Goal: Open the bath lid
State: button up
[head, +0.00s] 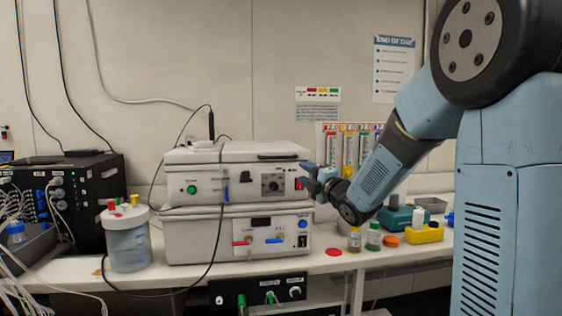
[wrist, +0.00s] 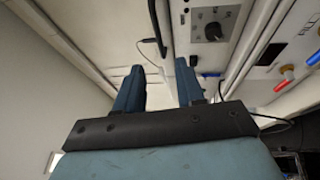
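Two pale grey-white units are stacked on the bench in the head view. The upper unit (head: 205,190) has a green button, a black dial and a red switch on its front. Its flat lid (head: 225,151) is down, with a dark handle (head: 278,157) at the front right edge. The lower unit (head: 192,241) has red and blue levers. No label tells me which one is the bath. My gripper (head: 307,178) is at the right end of the upper unit, below the handle's height. In the wrist view its blue fingers (wrist: 160,86) stand apart with nothing between them.
A lidded clear jar (head: 127,240) stands left of the units, by a black box (head: 75,187) with cables. A black cable (head: 221,215) hangs down the units' front. Small bottles (head: 373,236) and a yellow block (head: 424,233) sit to the right. The wall behind is close.

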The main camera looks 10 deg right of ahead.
aim_at(280, 158)
jog(key=x, duration=1.4)
jog(key=shift+s+a+r, duration=0.1)
jog(key=shift+s, duration=0.05)
grip_shut()
dwell(0.4)
